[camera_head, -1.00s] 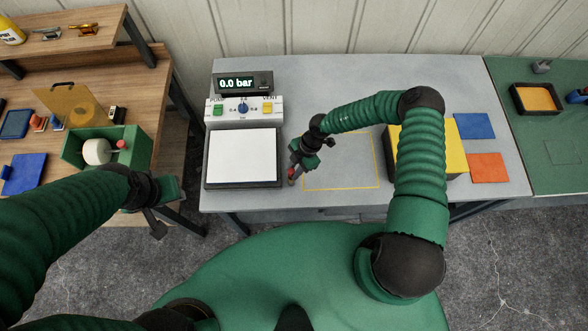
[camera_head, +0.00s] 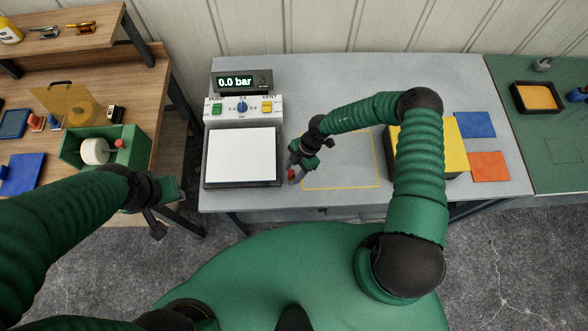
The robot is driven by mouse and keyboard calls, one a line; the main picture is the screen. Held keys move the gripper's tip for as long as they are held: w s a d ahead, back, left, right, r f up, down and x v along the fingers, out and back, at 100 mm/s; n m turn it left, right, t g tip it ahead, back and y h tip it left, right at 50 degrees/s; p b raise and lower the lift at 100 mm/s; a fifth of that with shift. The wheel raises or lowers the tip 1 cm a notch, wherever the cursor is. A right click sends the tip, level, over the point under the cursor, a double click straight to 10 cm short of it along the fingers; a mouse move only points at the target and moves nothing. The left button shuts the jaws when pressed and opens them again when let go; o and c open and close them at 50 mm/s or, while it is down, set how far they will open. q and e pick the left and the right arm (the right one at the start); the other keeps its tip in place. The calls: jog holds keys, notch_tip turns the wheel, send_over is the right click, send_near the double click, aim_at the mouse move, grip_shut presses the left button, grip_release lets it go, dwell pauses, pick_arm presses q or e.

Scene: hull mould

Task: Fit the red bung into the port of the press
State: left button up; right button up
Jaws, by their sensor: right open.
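The press is a white control box (camera_head: 243,110) with a dark-framed white plate (camera_head: 241,155) in front of it, on the grey table. A small red piece, which looks like the bung (camera_head: 294,174), shows at the fingertips of my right gripper (camera_head: 295,170), beside the right edge of the plate. My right gripper is open and points down there. The port cannot be made out, so I cannot tell whether the bung sits in it. My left gripper (camera_head: 160,212) hangs over the gap by the wooden bench; its jaws are unclear.
The display (camera_head: 236,82) reads 0.0 bar. A yellow-topped block (camera_head: 455,150) and blue (camera_head: 475,125) and orange (camera_head: 490,167) squares lie to the right. A yellow outlined area (camera_head: 352,170) is bare. A green box with a white roll (camera_head: 95,151) stands on the left bench.

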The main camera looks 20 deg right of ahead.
jog(key=b+v, duration=0.4)
jog(key=v, duration=1.2)
jog(key=shift+d+r, duration=0.3)
jog(key=shift+w, duration=0.1)
